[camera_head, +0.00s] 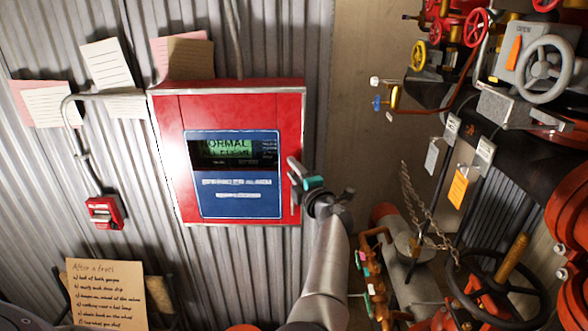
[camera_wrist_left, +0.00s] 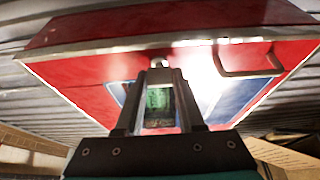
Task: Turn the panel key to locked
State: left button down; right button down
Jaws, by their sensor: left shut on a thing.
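The red alarm panel (camera_head: 170,150) hangs on the corrugated wall, with a blue face plate (camera_head: 240,192) and a lit green display reading NORMAL (camera_head: 226,147). My left gripper (camera_head: 293,178) is at the panel's right edge, its arm coming up from below. In the left wrist view, its two fingers (camera_wrist_left: 160,78) reach the red panel face and are shut on a small metal piece (camera_wrist_left: 158,63), which looks like the panel key. The fingers mostly hide the key, and I cannot read its position. In the head view the key is hidden behind the gripper. My right gripper is not in view.
A metal handle (camera_wrist_left: 247,72) stands out from the panel beside the fingers. A red pull box (camera_head: 103,212) and paper notes (camera_head: 107,63) are on the wall at left. Pipes, a grey handwheel (camera_head: 546,68), a chain (camera_head: 424,205) and a dark wheel (camera_head: 497,288) crowd the right.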

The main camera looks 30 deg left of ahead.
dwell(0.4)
pick_arm(q)
jog(key=c, duration=0.5)
grip_release()
